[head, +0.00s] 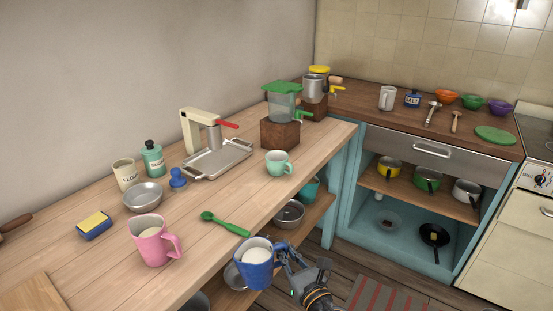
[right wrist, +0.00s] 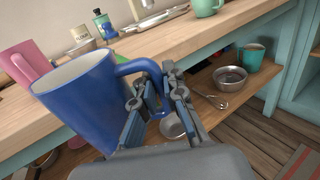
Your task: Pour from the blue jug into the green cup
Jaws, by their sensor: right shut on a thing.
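The blue jug (head: 254,270) is off the front edge of the wooden counter in the head view, nearly upright, with pale contents showing inside. My right gripper (head: 281,254) is shut on its handle; in the right wrist view the jug (right wrist: 82,105) is left of the fingers (right wrist: 155,88). The mint green cup (head: 276,165) stands upright on the counter, farther back, near the front edge. Its lower part also shows at the top of the right wrist view (right wrist: 207,7). Its inside is pale; I cannot tell whether it holds anything. My left gripper is out of view.
A green spoon (head: 226,224) and a pink jug (head: 152,244) are on the counter near the blue jug. Behind the cup stands a dispenser on a wooden block (head: 280,134). A metal tray (head: 218,160) lies left of the cup. Bowls and a teal cup (right wrist: 252,57) occupy the lower shelf.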

